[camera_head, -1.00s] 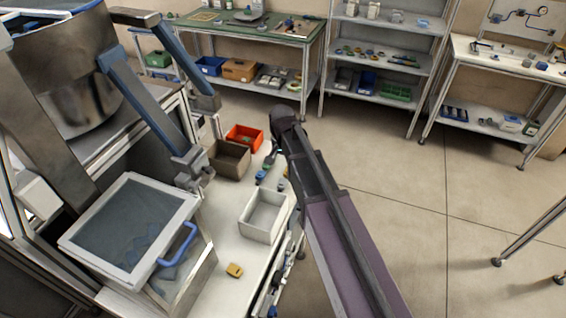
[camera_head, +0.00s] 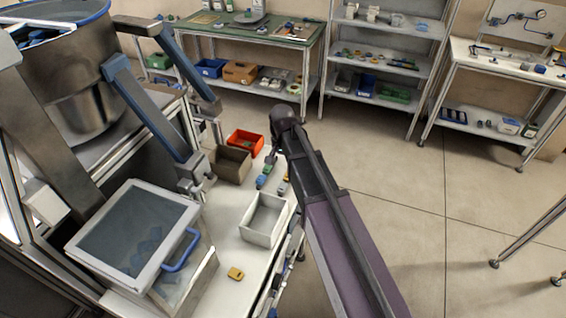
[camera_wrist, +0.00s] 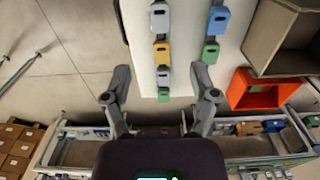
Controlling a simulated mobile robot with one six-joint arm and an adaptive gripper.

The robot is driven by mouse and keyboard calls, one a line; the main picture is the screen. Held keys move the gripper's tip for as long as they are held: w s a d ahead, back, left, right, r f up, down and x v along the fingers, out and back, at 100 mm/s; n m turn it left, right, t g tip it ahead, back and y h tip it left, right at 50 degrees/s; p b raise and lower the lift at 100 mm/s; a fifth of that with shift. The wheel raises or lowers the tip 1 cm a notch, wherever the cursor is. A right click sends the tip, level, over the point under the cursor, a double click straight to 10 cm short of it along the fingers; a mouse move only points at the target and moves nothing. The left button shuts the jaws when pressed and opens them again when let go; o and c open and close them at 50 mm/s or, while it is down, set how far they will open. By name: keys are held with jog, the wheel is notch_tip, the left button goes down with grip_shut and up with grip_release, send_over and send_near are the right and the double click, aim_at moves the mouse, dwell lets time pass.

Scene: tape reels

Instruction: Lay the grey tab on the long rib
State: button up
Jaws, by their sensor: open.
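In the wrist view my gripper (camera_wrist: 161,82) is open, its two fingers spread and nothing between them. Beyond and below it, a line of tabs lies along the white bench top (camera_wrist: 186,55). It holds a grey tab (camera_wrist: 160,18), a yellow tab (camera_wrist: 162,54), a second grey tab (camera_wrist: 163,72) and a green tab (camera_wrist: 163,94). A shorter line to the right has a blue tab (camera_wrist: 218,18) and a green tab (camera_wrist: 210,51). Any rib under the tabs is too small to tell. In the head view my arm hides part of this area.
A brown bin (camera_head: 231,164) and an orange bin (camera_head: 244,143) stand at the bench's far end. A white open box (camera_head: 264,220) and a yellow piece (camera_head: 236,273) are nearer. A lidded clear box (camera_head: 135,235) and metal machine frame crowd the left. Open floor lies right.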

jog(key=s+d+n, duration=0.4)
jog(key=s+d, duration=1)
jog(key=d, duration=0.5)
jog(key=shift+s, duration=0.35)
